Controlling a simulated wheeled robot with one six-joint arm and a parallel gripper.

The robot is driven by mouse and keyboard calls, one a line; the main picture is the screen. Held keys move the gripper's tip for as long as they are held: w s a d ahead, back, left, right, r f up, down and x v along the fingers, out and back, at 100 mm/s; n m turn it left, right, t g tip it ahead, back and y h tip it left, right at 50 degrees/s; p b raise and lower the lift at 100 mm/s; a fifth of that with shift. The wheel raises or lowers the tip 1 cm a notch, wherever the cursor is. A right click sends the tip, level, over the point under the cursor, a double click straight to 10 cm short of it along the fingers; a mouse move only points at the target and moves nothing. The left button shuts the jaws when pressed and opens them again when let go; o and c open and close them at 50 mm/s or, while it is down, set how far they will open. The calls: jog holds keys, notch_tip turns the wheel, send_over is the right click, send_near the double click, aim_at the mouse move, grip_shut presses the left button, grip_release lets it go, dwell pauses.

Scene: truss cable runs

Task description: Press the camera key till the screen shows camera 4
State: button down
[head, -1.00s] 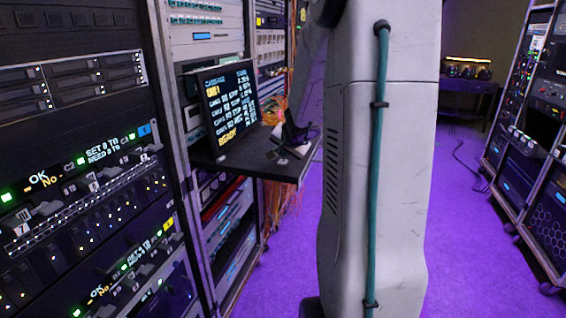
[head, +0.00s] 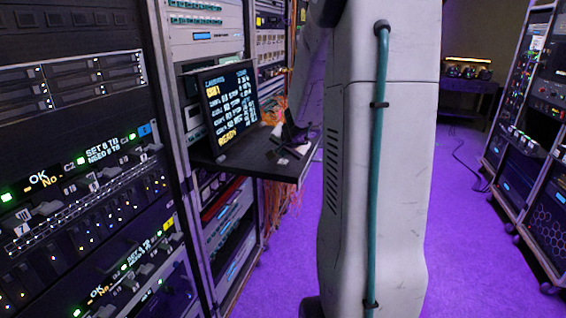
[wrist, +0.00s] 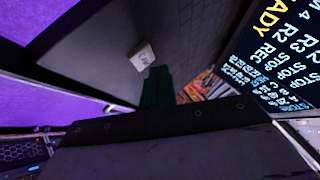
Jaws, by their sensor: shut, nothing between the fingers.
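The screen (head: 230,105) stands tilted on a dark shelf in the head view. Its upper yellow line appears to read CAM 1, and a yellow READY shows at the bottom. The screen also shows, turned over, at the right of the wrist view (wrist: 275,55). A small pale key (wrist: 142,55) with dark lettering, seemingly CAM, sits on the dark surface in the wrist view. My gripper (wrist: 158,86) is shut and empty, its dark green fingertips a little below and right of the key in that picture. I see no contact with the key. In the head view my gripper (head: 293,130) is small, above the shelf.
The dark shelf (head: 255,168) juts from the left racks. A rack with lit panels (head: 85,170) stands close at left. Orange cables (head: 272,112) hang behind the shelf. Another rack (head: 535,150) stands at right. The purple floor (head: 465,230) between is mostly open.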

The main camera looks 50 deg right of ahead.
aim_at(283, 163)
dwell(0.7)
jog(key=shift+f, duration=0.45)
jog(key=shift+f, duration=0.4)
dwell(0.5)
jog(key=shift+r, duration=0.85)
jog(key=shift+r, duration=2.5)
jog(key=shift+a, duration=0.1)
dwell(0.4)
